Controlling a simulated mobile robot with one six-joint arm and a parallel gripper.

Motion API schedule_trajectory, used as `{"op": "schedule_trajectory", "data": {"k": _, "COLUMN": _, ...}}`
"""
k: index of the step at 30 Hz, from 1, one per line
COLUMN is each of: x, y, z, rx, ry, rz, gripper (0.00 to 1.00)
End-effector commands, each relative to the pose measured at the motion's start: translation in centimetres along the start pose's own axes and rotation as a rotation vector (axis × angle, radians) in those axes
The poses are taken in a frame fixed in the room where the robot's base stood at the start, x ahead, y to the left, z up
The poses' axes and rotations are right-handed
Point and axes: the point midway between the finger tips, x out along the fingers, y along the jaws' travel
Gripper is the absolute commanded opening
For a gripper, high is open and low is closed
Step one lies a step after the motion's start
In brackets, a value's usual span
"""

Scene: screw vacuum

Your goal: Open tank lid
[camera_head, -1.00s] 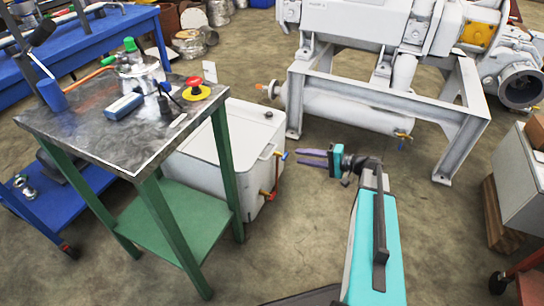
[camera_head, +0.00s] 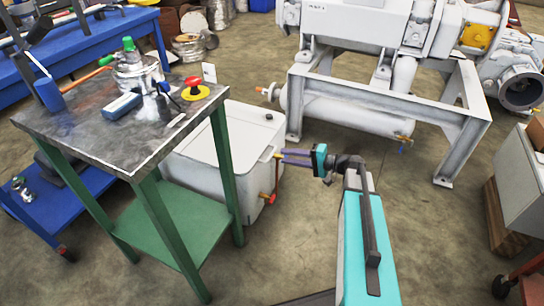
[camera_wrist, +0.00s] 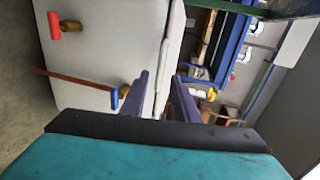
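The white tank (camera_head: 215,175) stands on the floor behind the green-legged table. Its flat lid (camera_head: 235,125) lies closed on top. My gripper (camera_head: 281,157) is at the tank's right side, level with the lid edge, fingers pointing left. In the wrist view my purple fingers (camera_wrist: 162,78) are apart, with the lid's pale edge (camera_wrist: 166,65) in line with the gap between them. I cannot tell whether either finger touches it. The tank body (camera_wrist: 105,50) fills the left of that view.
The green-legged table (camera_head: 90,130) stands left of the tank. A grey machine frame (camera_head: 385,95) stands behind right. Floor between is clear.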

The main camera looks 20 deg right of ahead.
Motion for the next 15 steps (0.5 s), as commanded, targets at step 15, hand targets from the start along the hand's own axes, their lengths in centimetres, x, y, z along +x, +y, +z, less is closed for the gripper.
{"op": "schedule_trajectory", "data": {"k": 15, "x": 6.7, "y": 0.1, "z": 0.0, "rx": 0.0, "ry": -0.001, "rz": 0.0, "gripper": 0.28}}
